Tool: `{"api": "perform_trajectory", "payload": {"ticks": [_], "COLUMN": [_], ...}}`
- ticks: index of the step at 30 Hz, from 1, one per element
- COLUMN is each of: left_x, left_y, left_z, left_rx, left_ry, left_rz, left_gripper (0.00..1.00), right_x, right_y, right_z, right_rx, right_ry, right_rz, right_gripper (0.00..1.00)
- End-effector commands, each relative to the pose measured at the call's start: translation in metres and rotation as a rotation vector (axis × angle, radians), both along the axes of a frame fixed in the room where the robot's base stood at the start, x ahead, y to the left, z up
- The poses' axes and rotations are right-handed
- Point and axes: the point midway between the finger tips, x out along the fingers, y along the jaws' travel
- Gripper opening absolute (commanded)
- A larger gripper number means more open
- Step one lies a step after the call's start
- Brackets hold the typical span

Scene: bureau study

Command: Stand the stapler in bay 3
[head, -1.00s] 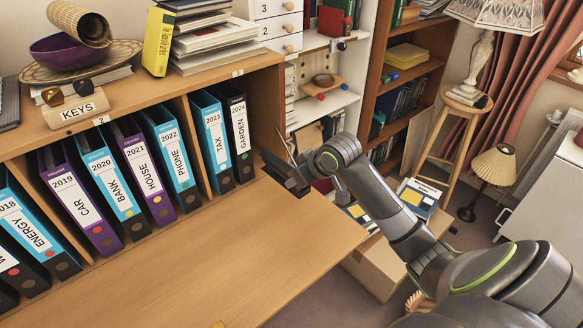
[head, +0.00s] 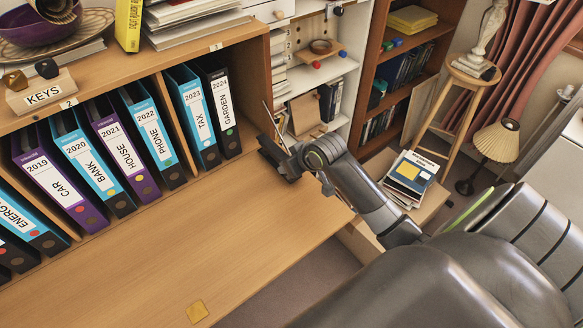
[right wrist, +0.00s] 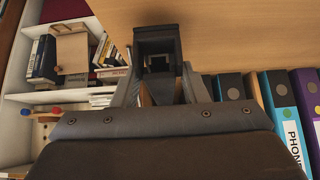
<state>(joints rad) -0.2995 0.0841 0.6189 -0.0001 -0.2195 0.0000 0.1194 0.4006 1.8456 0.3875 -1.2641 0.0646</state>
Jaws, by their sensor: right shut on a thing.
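My right gripper (head: 284,158) is by the right end of the desk surface, beside the right side panel of the binder shelf. It is shut on a dark thing, probably the stapler (head: 270,153). In the right wrist view the dark stapler (right wrist: 157,45) sits between the two fingers of my right gripper (right wrist: 160,85). Its far end shows against the wood. Bay 3 (head: 240,118) is the right-hand bay, with the TAX and GARDEN binders at its left. A dark gap shows between GARDEN and the side panel. My left gripper is not in view.
Bay 2 holds several binders, among them the PHONE binder (head: 152,137). The KEYS block (head: 42,92) stands on the shelf top. A box with books (head: 412,175) stands right of the desk.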

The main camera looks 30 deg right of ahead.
Motion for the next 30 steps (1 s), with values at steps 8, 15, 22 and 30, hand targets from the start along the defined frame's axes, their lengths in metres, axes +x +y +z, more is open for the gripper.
{"api": "perform_trajectory", "payload": {"ticks": [8,15,22,30], "left_x": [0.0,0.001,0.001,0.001], "left_y": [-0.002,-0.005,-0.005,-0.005], "left_z": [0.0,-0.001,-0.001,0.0], "left_rx": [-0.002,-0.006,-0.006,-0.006], "left_ry": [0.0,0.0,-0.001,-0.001], "left_rz": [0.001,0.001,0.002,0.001], "left_gripper": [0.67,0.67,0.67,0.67], "right_x": [0.001,0.001,0.0,0.0], "right_y": [0.0,0.0,0.0,0.0], "right_z": [-0.017,-0.02,-0.021,-0.019], "right_rx": [-0.001,0.0,-0.001,-0.001], "right_ry": [-0.004,-0.003,0.0,-0.001], "right_rz": [0.002,0.001,0.001,0.001], "right_gripper": [0.12,0.12,0.62,0.62]}}
